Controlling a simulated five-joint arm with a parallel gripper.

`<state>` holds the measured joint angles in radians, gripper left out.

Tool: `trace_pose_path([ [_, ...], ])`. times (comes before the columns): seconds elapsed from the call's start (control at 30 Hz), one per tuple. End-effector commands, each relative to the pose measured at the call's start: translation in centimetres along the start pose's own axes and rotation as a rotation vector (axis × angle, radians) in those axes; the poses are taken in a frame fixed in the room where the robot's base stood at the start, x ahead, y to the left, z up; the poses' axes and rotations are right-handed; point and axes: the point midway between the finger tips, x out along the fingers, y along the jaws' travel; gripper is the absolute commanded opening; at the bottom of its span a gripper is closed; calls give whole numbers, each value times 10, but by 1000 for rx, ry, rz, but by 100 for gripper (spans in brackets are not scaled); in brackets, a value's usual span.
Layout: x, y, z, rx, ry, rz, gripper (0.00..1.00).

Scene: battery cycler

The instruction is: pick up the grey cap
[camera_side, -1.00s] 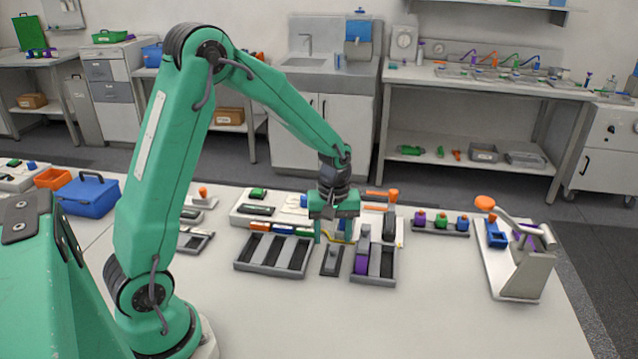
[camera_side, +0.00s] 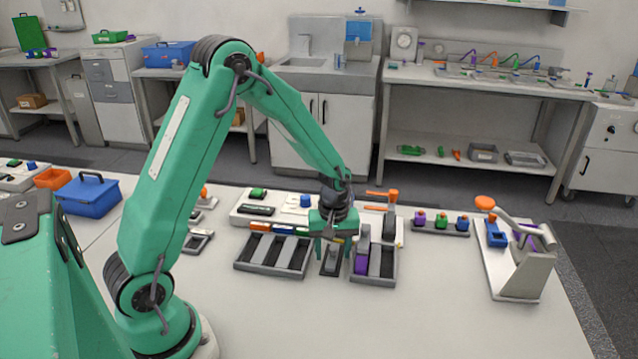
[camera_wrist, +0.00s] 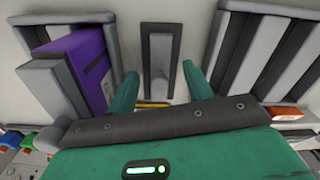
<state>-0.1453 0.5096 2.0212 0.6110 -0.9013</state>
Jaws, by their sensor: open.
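The grey cap (camera_wrist: 160,58) stands on a small dark plate (camera_wrist: 174,28) in the upper middle of the wrist view. In the side view the cap (camera_side: 331,262) is between two trays, partly behind my gripper. My gripper (camera_side: 331,246) is above the cap, pointing down. In the wrist view my gripper (camera_wrist: 158,82) is open, with one green finger on each side of the cap and gaps between. Nothing is held. The exact height of the fingertips over the plate is hard to tell.
A tray with a purple block (camera_side: 361,264) stands close on the right. A slotted grey tray (camera_side: 239,268) stands close on the left. Behind are a white unit (camera_side: 240,217) and a rack of coloured knobs (camera_side: 440,231). The front table is clear.

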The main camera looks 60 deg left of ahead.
Motion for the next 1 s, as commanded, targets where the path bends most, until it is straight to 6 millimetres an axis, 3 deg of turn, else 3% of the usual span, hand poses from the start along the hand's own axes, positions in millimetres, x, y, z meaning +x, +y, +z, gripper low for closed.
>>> trace_pose_path([
  [0.27,0,0,0,0,0,0,51],
  [0.53,0,0,0,0,0,0,0],
  [1.0,-6,0,0,0,2,2,0],
])
